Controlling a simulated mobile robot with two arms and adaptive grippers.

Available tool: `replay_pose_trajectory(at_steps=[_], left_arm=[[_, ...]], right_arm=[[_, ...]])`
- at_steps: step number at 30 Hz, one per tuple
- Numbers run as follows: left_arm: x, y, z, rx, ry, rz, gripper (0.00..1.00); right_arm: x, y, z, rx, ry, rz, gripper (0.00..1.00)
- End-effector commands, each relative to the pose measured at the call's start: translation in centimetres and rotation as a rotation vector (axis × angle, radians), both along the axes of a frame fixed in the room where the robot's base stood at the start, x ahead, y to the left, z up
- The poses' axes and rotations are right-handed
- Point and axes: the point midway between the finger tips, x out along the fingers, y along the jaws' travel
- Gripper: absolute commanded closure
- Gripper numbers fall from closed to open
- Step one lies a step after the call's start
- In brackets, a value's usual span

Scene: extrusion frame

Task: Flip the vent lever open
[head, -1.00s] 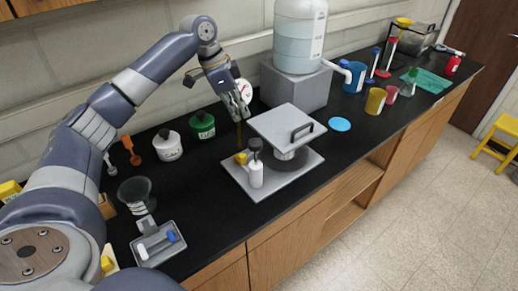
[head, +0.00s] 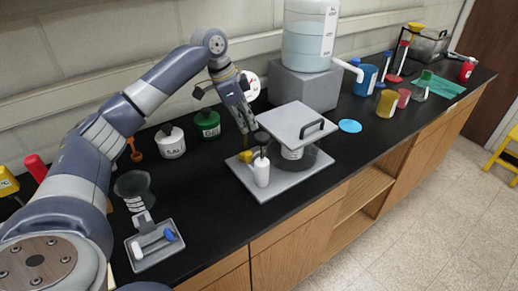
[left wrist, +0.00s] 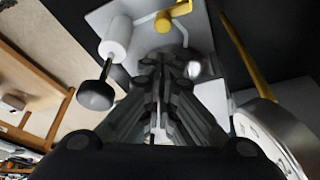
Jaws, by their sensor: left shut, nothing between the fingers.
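A vacuum chamber (head: 306,160) with a square lid (head: 298,122) and black handle stands on a grey base plate (head: 282,188). At its left are a white post (head: 262,174) with a black knob and a yellow part (head: 246,156), which looks like the vent lever. In the left wrist view the yellow part (left wrist: 178,14) lies beyond the fingertips, and the white post (left wrist: 116,38) is to the left. My left gripper (head: 248,128) is shut and empty, pointing down just above the yellow part. Whether it touches is unclear. My right gripper is out of view.
A round gauge (left wrist: 272,138) on a yellow stem (left wrist: 240,48) is close beside the left gripper. A white jar (head: 171,145) and green jar (head: 207,125) stand left of it. A large carboy (head: 310,35) is behind.

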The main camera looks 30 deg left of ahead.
Motion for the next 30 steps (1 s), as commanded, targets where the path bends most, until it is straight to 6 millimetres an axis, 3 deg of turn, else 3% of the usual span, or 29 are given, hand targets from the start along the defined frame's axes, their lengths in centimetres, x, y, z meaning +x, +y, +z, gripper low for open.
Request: replay_pose_trajectory(at_steps=[8,21,30], left_arm=[[0.3,-0.4,-1.4,0.0,0.004,-0.001,1.0],[1.9,-2.3,-8.2,-0.001,0.002,0.0,1.0],[2.1,-2.6,-9.5,0.001,0.0,-0.001,1.0]], right_arm=[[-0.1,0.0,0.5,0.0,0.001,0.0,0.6],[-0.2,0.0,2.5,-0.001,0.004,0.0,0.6],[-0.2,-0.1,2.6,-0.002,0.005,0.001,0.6]])
